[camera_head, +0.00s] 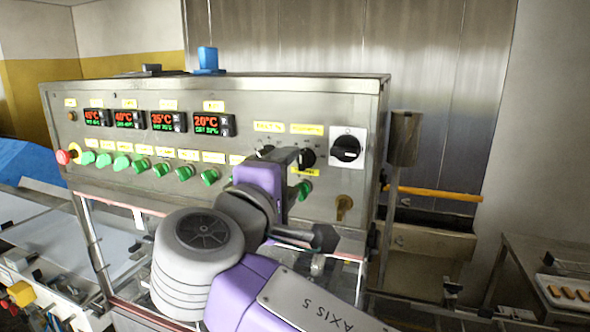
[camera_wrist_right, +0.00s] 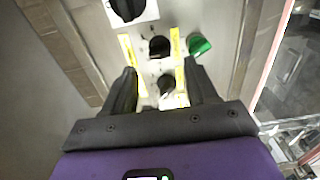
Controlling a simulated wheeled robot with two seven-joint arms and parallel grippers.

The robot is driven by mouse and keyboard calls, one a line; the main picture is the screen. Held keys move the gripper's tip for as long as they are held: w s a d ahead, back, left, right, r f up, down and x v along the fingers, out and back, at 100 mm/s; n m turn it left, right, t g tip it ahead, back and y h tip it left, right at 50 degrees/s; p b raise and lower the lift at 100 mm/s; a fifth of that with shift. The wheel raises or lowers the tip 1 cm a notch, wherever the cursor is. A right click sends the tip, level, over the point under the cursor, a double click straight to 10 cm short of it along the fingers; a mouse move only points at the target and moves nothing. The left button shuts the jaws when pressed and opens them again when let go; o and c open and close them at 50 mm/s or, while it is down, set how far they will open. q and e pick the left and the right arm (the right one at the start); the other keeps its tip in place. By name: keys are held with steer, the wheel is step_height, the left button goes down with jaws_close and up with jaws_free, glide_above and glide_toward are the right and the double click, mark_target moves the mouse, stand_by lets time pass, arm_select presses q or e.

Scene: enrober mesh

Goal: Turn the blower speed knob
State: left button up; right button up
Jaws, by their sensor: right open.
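The control panel (camera_head: 225,100) carries two small black knobs under yellow labels on its right part. The right one (camera_head: 307,157), which looks like the blower speed knob, shows just beside my upper finger; the left one (camera_head: 265,150) is partly hidden by my gripper. The label words are too small to read surely. In the right wrist view the likely blower knob (camera_wrist_right: 160,47) lies beyond the fingertips, and the other knob (camera_wrist_right: 166,85) shows between the fingers. My left gripper is out of view.
A large black rotary switch (camera_head: 347,148) on a white plate sits right of the knobs, with a brass key-like part (camera_head: 344,206) below. A row of green knobs (camera_head: 161,169) and a red button (camera_head: 63,157) line the panel. An orange bar (camera_head: 435,194) stands out at right.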

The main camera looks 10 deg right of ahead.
steer(key=v, duration=0.3)
steer(key=shift+w+f, duration=0.1)
